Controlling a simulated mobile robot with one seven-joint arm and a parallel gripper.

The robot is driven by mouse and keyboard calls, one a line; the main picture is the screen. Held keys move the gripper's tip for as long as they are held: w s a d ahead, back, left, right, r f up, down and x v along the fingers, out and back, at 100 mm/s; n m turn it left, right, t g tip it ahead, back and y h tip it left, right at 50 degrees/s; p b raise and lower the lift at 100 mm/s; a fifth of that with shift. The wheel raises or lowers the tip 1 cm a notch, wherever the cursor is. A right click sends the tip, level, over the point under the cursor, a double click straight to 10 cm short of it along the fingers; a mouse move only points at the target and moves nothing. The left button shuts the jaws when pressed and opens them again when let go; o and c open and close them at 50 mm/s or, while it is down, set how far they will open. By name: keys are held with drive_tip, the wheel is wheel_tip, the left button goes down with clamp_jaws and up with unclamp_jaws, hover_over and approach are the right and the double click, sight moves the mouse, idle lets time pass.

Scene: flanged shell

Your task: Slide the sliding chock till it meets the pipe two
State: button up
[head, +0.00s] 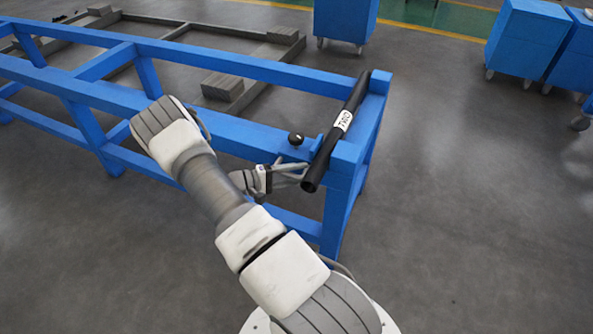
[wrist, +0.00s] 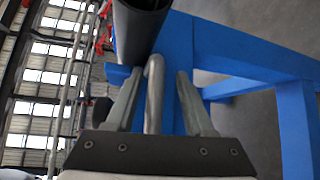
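Pipe two, a black tube with a white label (head: 343,120), lies across the end of the blue frame; its near end shows in the wrist view (wrist: 138,32). The sliding chock seems to be the small blue piece (head: 314,143) on the near rail, just left of the pipe, beside a black knob (head: 296,139). Whether it touches the pipe is unclear. My gripper (head: 299,172) is below the rail's top by the pipe's near end. In the wrist view my gripper (wrist: 160,76) is open, its fingers on either side of a bent grey handle (wrist: 154,95), with gaps visible.
The blue frame (head: 75,88) stretches left, with legs and crossbars close to my arm. A grey frame (head: 235,90) lies on the floor behind it. Blue wheeled cabinets (head: 345,20) stand at the back.

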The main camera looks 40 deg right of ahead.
drive_tip(key=shift+r, duration=0.15)
drive_tip(key=shift+w, duration=0.1)
drive_tip(key=shift+w+a+r, duration=0.15)
drive_tip(key=shift+w+a, duration=0.05)
drive_tip(key=shift+a, duration=0.15)
drive_tip(key=p+v, duration=0.2)
drive_tip(key=v, duration=1.4)
drive_tip(key=shift+a+p, duration=0.25)
drive_tip(key=shift+p, duration=0.1)
